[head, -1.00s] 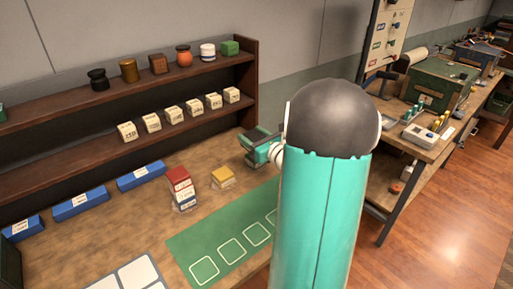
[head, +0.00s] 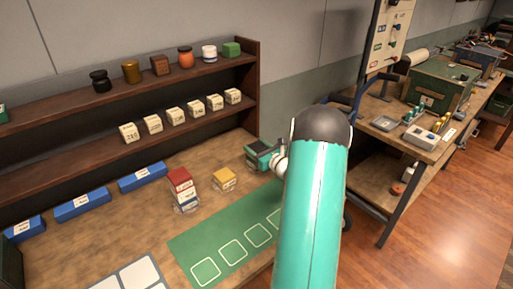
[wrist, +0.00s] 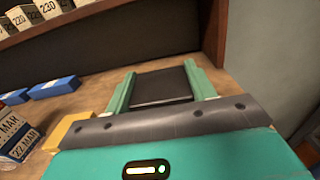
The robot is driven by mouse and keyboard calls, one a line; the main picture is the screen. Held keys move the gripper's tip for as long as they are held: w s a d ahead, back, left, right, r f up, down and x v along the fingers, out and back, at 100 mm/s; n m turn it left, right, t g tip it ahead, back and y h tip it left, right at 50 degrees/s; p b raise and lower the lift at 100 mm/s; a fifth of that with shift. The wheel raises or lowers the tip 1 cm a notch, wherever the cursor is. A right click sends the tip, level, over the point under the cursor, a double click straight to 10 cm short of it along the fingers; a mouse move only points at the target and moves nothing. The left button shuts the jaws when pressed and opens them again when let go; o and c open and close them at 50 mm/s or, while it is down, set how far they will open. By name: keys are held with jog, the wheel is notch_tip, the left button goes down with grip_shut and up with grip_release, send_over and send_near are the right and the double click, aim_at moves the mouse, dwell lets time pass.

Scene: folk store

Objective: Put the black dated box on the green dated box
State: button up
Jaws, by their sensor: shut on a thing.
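My gripper (head: 262,156) is at the right end of the bench top, in front of the shelf end. It is shut on the black dated box (wrist: 162,87), which shows between the two teal fingers in the wrist view. No date on it is visible from here. I cannot make out the green dated box. Teal-green parts show at the gripper in the head view, but I cannot tell whether any belong to a box below. A yellow box (head: 223,178) lies just left of the gripper and also shows in the wrist view (wrist: 68,131).
A stack with a red box (head: 180,178) on top stands left of the yellow box. A green mat (head: 210,246) with white outlined squares lies in front. Blue boxes (head: 82,205) line the shelf foot. The shelf's end panel (head: 249,95) rises behind.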

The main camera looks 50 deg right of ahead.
jog(key=o, duration=1)
jog(key=shift+f, duration=0.1)
jog(key=shift+o, duration=0.2)
jog(key=shift+s, duration=0.25)
jog(key=s, duration=0.3)
jog(key=s+a, duration=0.1)
jog(key=s, duration=0.7)
jog(key=shift+s+a, duration=0.2)
jog(key=shift+s, duration=0.05)
